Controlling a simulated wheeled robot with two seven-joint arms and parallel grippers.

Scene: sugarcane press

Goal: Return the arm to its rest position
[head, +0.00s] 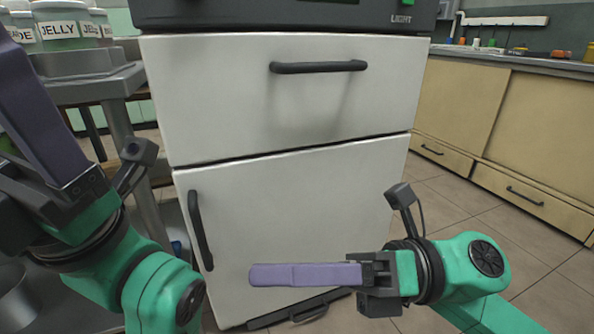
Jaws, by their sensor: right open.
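My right gripper (258,275) is in front of the lower door of the white cabinet. Its purple fingers point left in the picture, one in line with the other, and nothing shows held in them. It is open. The green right arm comes in from the bottom right. My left gripper (38,105) is at the left edge, with its purple finger pointing up and out of the picture. Its fingertips are cut off, so I cannot tell whether it is open or shut.
The white cabinet (360,115) has a closed drawer with a black handle (318,67) and a closed door with an upright handle (200,230). A metal table with jelly jars (60,25) stands left. Beige cupboards (530,125) stand right, with open tiled floor (440,195) between.

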